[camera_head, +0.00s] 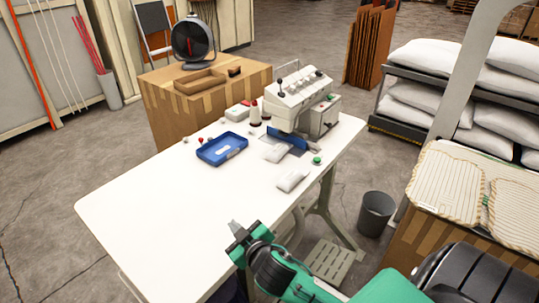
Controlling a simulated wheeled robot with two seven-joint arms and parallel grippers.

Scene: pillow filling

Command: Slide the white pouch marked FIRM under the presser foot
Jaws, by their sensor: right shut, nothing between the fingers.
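A white sewing machine (297,92) stands at the far right part of the white table (150,205). Its presser foot is too small to make out. One small white pouch (292,180) lies flat near the table's right edge. Another white pouch (275,153) lies closer to the machine, in front of its blue part (292,139). Any marking on either pouch is too small to read. My right gripper (236,229) is shut and empty, over the table's near right edge, well short of both pouches. My left gripper is not in view.
A blue tray (205,157) sits left of the machine, with thread spools (255,114) behind it. A green button (317,160) is near the right edge. A dark bin (375,213) stands on the floor. The table's left and middle are clear.

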